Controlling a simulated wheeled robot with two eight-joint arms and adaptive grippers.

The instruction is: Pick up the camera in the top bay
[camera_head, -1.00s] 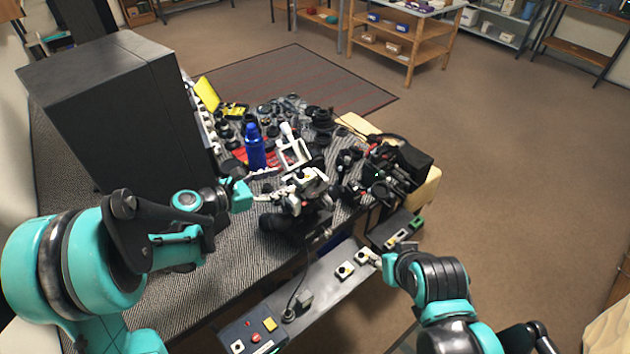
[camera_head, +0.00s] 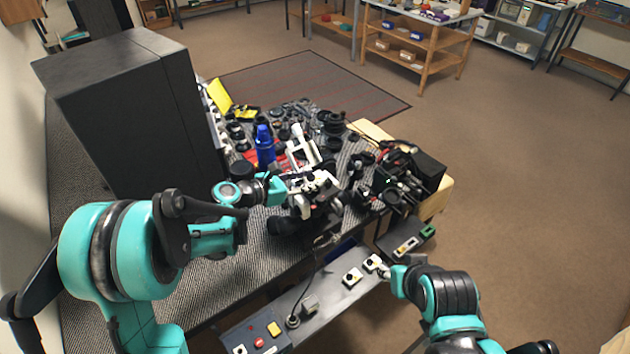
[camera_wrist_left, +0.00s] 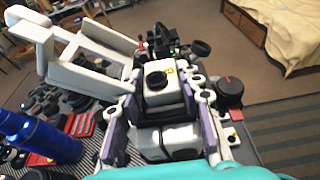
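A small white camera (camera_wrist_left: 158,82) with a black round lens and a yellow mark sits in a dark holder in the left wrist view. A second white boxy part (camera_wrist_left: 172,143) shows nearer, below it. My left gripper (camera_wrist_left: 161,88) is open, with its purple and white fingers on either side of the camera; I cannot tell whether they touch it. In the head view my left gripper (camera_head: 312,186) is over the dark holder, which is partly hidden. My right gripper (camera_head: 384,268) is beside the small cameras (camera_head: 352,277) on the grey tray; its fingers are too small to read.
A white frame stand (camera_wrist_left: 88,62) and a blue bottle (camera_head: 265,147) stand close to my left gripper. Loose lenses and dark parts crowd the table behind. A large dark cabinet (camera_head: 130,120) stands at left. A button panel (camera_head: 258,338) is at the front.

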